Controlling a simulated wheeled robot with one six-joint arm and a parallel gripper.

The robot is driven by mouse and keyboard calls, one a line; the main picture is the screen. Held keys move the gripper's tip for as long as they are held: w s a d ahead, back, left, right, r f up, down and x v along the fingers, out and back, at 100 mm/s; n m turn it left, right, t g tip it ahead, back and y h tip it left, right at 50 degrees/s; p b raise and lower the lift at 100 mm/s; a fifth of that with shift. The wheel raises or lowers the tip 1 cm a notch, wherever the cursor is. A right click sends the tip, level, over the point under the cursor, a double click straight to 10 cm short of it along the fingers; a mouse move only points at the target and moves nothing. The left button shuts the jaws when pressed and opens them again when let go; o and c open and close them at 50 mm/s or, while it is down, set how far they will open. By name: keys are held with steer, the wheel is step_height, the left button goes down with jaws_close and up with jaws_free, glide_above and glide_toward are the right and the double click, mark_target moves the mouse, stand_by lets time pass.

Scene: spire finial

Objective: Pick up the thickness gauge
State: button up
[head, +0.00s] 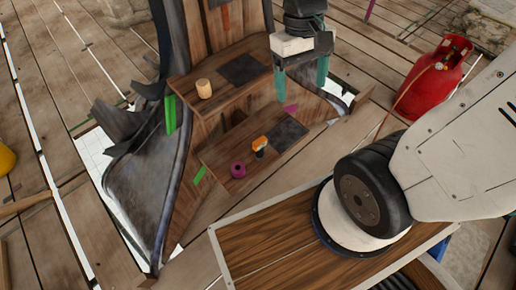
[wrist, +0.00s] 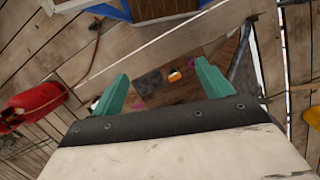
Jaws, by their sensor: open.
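A small orange and black object (head: 260,145), probably the thickness gauge, stands on the lower wooden shelf (head: 218,152), beside a dark square patch. It also shows small in the wrist view (wrist: 174,75), between the fingertips but well beyond them. My gripper (head: 302,90) has two green fingers spread apart with nothing between them. It hangs above and to the right of the object in the head view, clear of the shelves. In the wrist view my gripper (wrist: 162,72) is likewise open and empty.
A purple ring-shaped item (head: 238,170) sits left of the gauge on the same shelf. A pale wooden cylinder (head: 204,88) stands on the upper shelf (head: 220,72). Dark curved sheeting (head: 145,190) flanks the shelves on the left.

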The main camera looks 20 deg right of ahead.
steer(key=w+f+g, duration=0.1)
steer(key=w+f, duration=0.2)
steer(key=f, duration=0.4)
steer(key=w+f, duration=0.3)
steer(key=f, duration=0.4)
steer(key=n+t, duration=0.2)
glide_above(260, 146)
steer(key=s, duration=0.2)
step_height(260, 146, down, 22)
steer(key=shift+n+t, duration=0.4)
steer(key=shift+t, duration=0.4)
steer(key=w, duration=0.1)
steer(key=w+f, duration=0.2)
steer(key=shift+w+d+f, duration=0.15)
steer(key=shift+w+d, duration=0.1)
steer(key=shift+w, duration=0.1)
step_height(260, 146, down, 7)
steer(key=shift+f, duration=0.15)
steer(key=c, duration=1.2)
